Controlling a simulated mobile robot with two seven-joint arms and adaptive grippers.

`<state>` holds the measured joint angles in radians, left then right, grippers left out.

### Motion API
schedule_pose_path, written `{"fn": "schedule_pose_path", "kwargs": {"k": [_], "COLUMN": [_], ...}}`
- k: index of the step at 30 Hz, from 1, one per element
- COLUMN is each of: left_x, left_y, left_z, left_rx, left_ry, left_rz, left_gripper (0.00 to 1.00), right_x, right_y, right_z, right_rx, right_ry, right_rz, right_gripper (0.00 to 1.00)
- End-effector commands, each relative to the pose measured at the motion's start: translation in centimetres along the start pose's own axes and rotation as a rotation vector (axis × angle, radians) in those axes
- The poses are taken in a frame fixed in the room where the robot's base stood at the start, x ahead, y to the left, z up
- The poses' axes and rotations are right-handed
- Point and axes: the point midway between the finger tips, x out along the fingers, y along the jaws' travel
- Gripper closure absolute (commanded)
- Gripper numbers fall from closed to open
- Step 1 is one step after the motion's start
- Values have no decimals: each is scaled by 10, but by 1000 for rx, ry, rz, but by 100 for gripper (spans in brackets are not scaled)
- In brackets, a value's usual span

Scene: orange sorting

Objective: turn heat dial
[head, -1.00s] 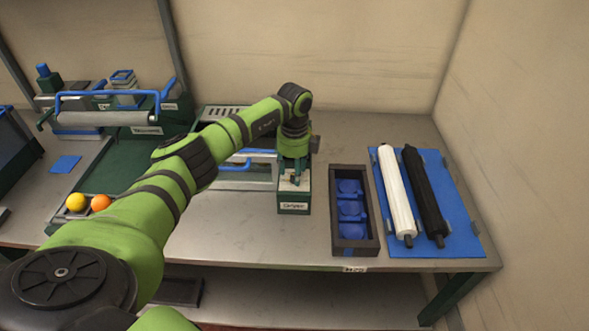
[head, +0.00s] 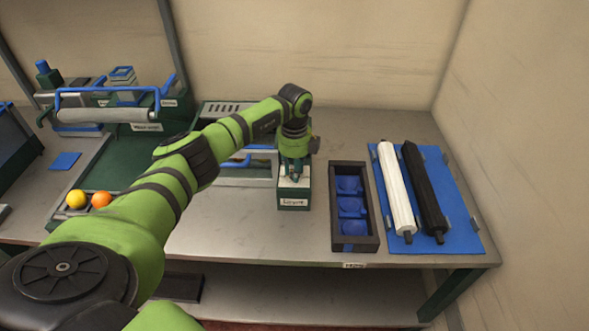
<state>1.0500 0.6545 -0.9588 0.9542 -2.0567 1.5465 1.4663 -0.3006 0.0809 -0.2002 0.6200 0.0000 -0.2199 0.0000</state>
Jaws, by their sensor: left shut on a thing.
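My left gripper (head: 294,170) points down at the top of a small dark green and white box (head: 293,197) with a white label on its front. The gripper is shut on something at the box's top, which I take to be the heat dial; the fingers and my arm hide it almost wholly. The box stands upright on the metal table. My right gripper does not show.
A dark tray (head: 371,228) with blue cups stands right of the box. Beyond it, a white roller (head: 394,190) and a black roller (head: 424,190) lie on a blue mat (head: 462,215). Two oranges (head: 101,200) sit at left. Bare table (head: 240,235) lies in front.

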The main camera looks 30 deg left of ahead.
Motion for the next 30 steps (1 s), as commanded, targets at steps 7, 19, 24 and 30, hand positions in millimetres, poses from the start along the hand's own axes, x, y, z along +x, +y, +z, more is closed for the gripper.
{"fn": "schedule_pose_path", "kwargs": {"k": [7, 19, 24, 30], "left_x": [2, 2, 3, 2], "left_y": [0, 0, 0, 0], "left_z": [0, 0, 0, 0], "left_rx": [154, 527, 689, 878], "left_ry": [-1, -1, -1, -1], "left_rz": [1, 0, 1, 2], "left_gripper": [100, 100, 100, 100], "right_x": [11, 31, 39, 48], "right_y": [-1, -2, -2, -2], "right_z": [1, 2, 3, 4], "right_rx": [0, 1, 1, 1], "right_ry": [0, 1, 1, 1], "right_rz": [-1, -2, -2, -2], "right_gripper": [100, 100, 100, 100]}}
